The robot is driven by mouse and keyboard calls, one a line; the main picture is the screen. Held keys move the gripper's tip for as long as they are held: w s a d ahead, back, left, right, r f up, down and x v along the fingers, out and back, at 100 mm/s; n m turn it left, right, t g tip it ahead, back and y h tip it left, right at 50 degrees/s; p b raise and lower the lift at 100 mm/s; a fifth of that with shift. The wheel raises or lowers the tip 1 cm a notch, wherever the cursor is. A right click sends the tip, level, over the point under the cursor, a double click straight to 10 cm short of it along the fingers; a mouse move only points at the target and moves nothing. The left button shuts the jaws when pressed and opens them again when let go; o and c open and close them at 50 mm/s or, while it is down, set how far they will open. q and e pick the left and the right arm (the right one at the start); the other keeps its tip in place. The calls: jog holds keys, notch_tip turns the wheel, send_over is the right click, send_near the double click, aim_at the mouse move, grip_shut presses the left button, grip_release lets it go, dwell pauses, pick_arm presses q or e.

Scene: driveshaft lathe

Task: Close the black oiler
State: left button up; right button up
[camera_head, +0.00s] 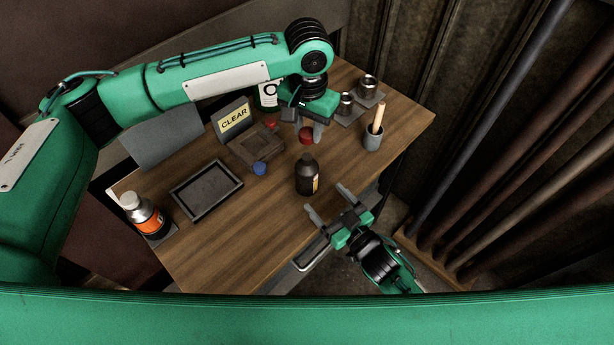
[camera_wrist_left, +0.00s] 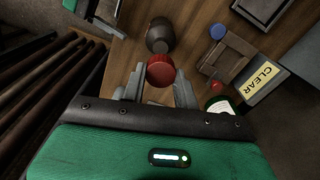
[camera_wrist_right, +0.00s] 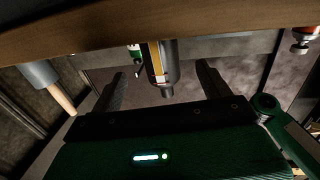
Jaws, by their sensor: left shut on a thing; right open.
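The black oiler (camera_head: 307,178) is a dark bottle with a narrow neck and a yellowish label, standing upright and uncapped on the wooden table. It also shows in the left wrist view (camera_wrist_left: 159,36) and, upside down, in the right wrist view (camera_wrist_right: 157,65). My left gripper (camera_head: 308,128) is shut on a red cap (camera_head: 306,138), which shows between its fingers in the left wrist view (camera_wrist_left: 160,72). The cap is apart from the oiler, behind its neck. My right gripper (camera_head: 328,203) is open at the front table edge, its fingers pointing toward the oiler without holding it.
A blue cap (camera_head: 259,168) lies near a wooden holder (camera_head: 240,155). A dark tray (camera_head: 207,189), an orange-labelled bottle (camera_head: 149,220) and a CLEAR sign (camera_head: 234,120) are to the left. A grey cup with a brush (camera_head: 373,138) and metal cups (camera_head: 368,86) stand right and behind.

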aim_at(314, 186)
jog(key=x, duration=0.8)
jog(key=shift+w+a, duration=0.2)
jog(key=shift+w, duration=0.05)
jog(key=shift+c, duration=0.2)
jog(key=c, duration=1.4)
pick_arm(q)
jog(key=shift+f, duration=2.5)
jog(key=shift+f, duration=0.9)
jog(key=shift+f, duration=0.5)
